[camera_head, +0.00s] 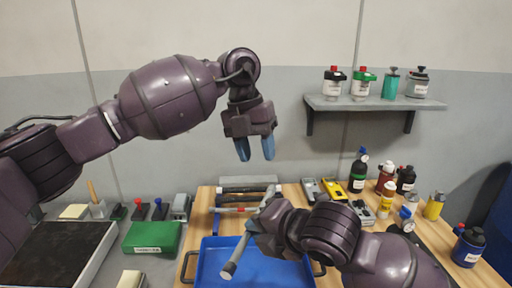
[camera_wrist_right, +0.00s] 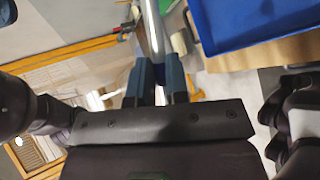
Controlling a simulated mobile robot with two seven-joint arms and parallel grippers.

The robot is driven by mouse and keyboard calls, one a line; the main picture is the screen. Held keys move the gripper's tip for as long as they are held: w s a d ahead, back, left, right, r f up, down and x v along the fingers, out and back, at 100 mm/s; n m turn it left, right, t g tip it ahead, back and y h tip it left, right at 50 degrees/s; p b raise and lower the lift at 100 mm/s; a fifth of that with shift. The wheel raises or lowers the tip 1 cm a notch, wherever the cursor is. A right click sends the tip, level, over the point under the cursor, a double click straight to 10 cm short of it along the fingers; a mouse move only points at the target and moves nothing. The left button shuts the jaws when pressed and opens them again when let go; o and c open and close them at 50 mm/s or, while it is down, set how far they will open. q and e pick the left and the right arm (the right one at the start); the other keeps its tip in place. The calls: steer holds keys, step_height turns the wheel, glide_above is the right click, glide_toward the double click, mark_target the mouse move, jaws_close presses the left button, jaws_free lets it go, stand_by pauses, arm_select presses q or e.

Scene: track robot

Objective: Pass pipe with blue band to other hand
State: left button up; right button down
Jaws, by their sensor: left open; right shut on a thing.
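My left gripper (camera_head: 255,150) is raised against the wall, open and empty, fingers pointing down. My right gripper (camera_head: 251,227) is lower, over the table, shut on a grey pipe (camera_head: 235,258). The pipe is held tilted above the blue tray, its lower end toward the front left. In the right wrist view the pipe (camera_wrist_right: 152,28) runs up from between the blue fingers (camera_wrist_right: 156,75). I cannot clearly tell a blue band on it from the blue fingers. The two grippers are well apart, with my left one above.
A blue tray (camera_head: 210,265) lies below the held pipe. Other pipes, one with a red band (camera_head: 240,210), lie behind it. Bottles (camera_head: 358,172) crowd the table's right. A green box (camera_head: 152,238) is at left. A wall shelf (camera_head: 375,103) holds several bottles.

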mark_target(266, 198)
arm_select(q)
steer(key=x, duration=1.1)
steer(key=shift+w+a+f, duration=0.1)
steer(key=shift+w+f, duration=0.05)
steer(key=shift+f, duration=0.2)
jaws_close()
arm_select(e)
steer(key=c, duration=1)
jaws_free()
steer(key=shift+c, duration=0.2)
steer(key=shift+r, duration=0.1)
